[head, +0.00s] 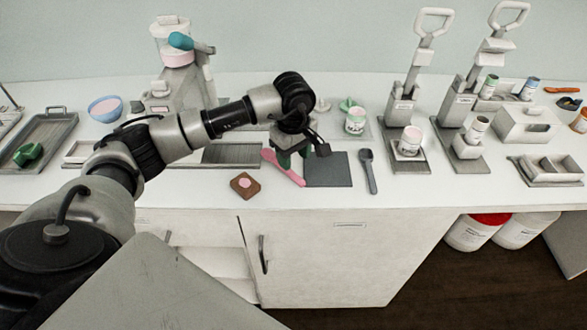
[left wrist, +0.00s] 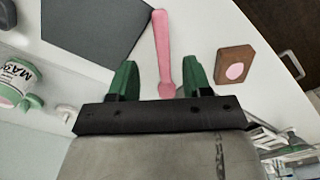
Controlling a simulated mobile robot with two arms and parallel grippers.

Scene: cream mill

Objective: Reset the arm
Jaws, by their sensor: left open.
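My left arm reaches in from the left in the head view. Its gripper (head: 294,158) points down over the counter beside a pink spatula (head: 284,168). In the left wrist view the left gripper (left wrist: 158,75) is open, with its two green fingers apart. The pink spatula (left wrist: 162,50) lies between and beyond them in that view, and the fingers do not close on it. Whether a finger touches the counter cannot be told. My right gripper is not in either view.
A dark grey mat (head: 328,170), a dark spoon (head: 368,171) and a brown block with a pink spot (head: 245,185) lie near the counter's front edge. A labelled cup (head: 355,121) stands behind. Two lever presses (head: 407,110) (head: 468,100) stand to the right.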

